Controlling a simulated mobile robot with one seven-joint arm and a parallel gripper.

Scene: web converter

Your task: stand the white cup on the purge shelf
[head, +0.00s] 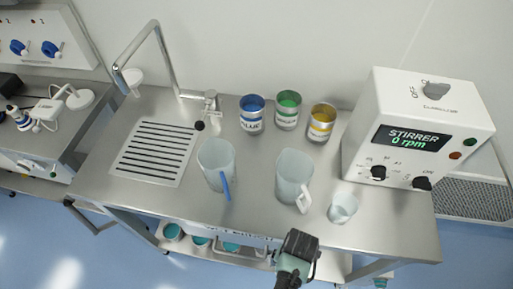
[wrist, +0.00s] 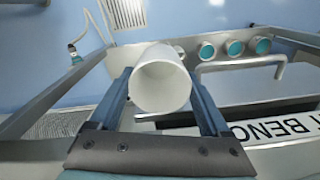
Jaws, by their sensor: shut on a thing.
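The white cup (wrist: 162,80) is between the two fingers of my gripper (wrist: 165,100) in the wrist view, its open mouth facing the camera. The gripper is shut on it. In the head view my gripper (head: 298,258) is in front of the bench's front edge, and the held cup cannot be clearly made out there. A lower shelf (head: 215,256) under the bench holds several teal-topped containers; they also show beyond the cup in the wrist view (wrist: 235,47). No label names the purge shelf, so I cannot tell whether this is it.
On the bench top (head: 255,190) stand a blue-handled jug (head: 215,163), a white-handled jug (head: 293,172), a clear beaker (head: 343,207), three paint tins (head: 288,110) and a stirrer (head: 415,130). A rail (wrist: 240,63) and the lettered bench front (wrist: 290,128) are close to the gripper.

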